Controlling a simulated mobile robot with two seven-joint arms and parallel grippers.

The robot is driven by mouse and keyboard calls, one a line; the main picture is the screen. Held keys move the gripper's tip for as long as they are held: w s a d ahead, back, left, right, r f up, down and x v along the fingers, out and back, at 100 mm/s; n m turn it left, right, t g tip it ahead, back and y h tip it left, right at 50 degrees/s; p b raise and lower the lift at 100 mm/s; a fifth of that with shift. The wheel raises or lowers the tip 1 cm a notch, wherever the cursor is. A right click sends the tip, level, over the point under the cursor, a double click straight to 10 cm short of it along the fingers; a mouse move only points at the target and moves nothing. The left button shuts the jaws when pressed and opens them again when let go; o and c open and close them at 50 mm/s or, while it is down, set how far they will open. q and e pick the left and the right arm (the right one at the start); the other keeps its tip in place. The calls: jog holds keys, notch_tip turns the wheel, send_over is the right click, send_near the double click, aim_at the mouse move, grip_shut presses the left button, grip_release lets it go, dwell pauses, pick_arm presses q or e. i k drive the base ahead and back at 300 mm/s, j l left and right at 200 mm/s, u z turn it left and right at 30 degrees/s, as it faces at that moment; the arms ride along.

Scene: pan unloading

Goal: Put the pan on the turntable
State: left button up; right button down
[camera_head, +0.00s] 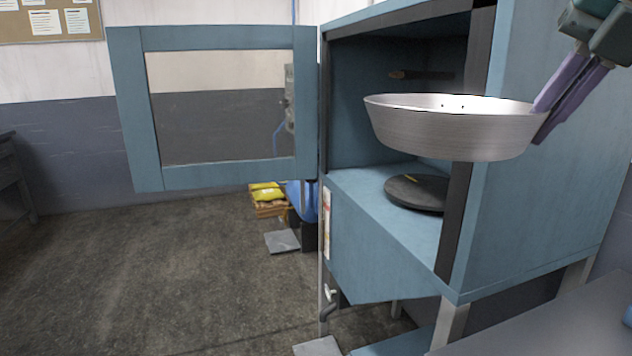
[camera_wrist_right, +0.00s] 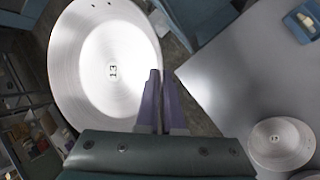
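The silver round pan (camera_head: 450,130) is held in the air in front of the open blue cabinet, roughly level. It also shows in the right wrist view (camera_wrist_right: 90,70), with "13" on its inner bottom. My right gripper (camera_head: 542,120) comes in from the upper right; its purple fingers (camera_wrist_right: 162,78) are closed together on the pan's right rim. The turntable (camera_head: 416,194) is a dark round disc on the cabinet floor, below the pan and partly hidden by the front post. My left gripper is in neither view.
The cabinet door (camera_head: 220,178) stands wide open to the left. The dark cabinet post (camera_head: 456,220) borders the opening on the right. A grey table (camera_head: 570,325) is at lower right; in the wrist view, another pan (camera_wrist_right: 278,142) and a blue container (camera_wrist_right: 300,20) are on it.

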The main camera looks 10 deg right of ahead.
aim_at(429, 188)
jog(key=i+j+u, duration=0.45)
jog(key=i+u, duration=0.15)
jog(key=i, duration=0.2)
jog(key=i+j+z, duration=0.15)
jog(key=i+z, duration=0.25)
jog(key=i+j+z, duration=0.15)
jog(key=z, duration=0.2)
jog(key=i+j+z, duration=0.2)
jog(key=z, duration=0.2)
jog(key=i+j+z, duration=0.15)
jog(key=j+z, duration=0.25)
jog(key=i+l, duration=0.3)
jog(key=i, duration=0.15)
jog(key=i+l, duration=0.35)
jog(key=i+z, duration=0.05)
jog(key=i, duration=0.05)
